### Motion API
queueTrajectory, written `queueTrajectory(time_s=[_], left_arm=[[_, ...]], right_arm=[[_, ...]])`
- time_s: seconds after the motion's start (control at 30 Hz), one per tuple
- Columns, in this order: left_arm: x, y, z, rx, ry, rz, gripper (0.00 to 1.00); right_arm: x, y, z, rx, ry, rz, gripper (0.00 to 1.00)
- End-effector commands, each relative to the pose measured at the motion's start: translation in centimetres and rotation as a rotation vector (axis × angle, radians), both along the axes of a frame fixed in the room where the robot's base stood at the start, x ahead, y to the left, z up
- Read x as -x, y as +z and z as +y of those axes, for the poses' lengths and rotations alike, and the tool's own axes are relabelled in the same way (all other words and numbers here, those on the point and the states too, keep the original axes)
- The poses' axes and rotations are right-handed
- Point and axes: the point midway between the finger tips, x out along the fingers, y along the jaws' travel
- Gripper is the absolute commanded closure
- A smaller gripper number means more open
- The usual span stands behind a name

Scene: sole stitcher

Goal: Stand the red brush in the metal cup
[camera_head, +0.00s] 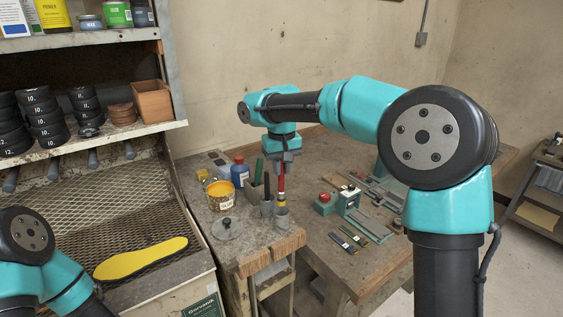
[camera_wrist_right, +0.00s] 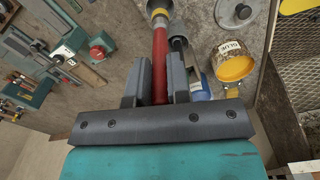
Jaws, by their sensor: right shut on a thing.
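The red brush (camera_head: 281,184) hangs upright below my right gripper (camera_head: 281,164), which is shut on its handle. In the right wrist view the red handle (camera_wrist_right: 159,60) runs out between the fingers of my right gripper (camera_wrist_right: 160,85), with a pale and yellow band near its far end. A grey metal cup (camera_head: 282,218) stands on the bench directly below the brush. Its rim shows at the top edge of the wrist view, close to the brush end; I cannot tell whether the end is inside it. My left arm shows at lower left, its gripper out of view.
A second grey cup (camera_head: 266,209) stands just left. An open yellow glue tin (camera_head: 222,195), a blue bottle (camera_head: 239,172) and a round grey lid (camera_head: 227,229) are close by. A green device with a red knob (camera_head: 325,198) stands right. A yellow sole (camera_head: 141,257) lies on the mesh shelf.

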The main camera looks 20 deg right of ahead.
Motion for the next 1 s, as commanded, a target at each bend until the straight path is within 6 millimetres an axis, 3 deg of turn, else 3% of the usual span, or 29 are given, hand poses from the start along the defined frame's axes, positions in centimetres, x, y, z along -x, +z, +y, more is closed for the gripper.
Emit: queueTrajectory(time_s=[1.0], left_arm=[[0.0, 0.0, 0.0, 0.0, 0.0, 0.0, 0.57]], right_arm=[[0.0, -5.5, 0.0, 0.0, 0.0, 0.001, 1.0]])
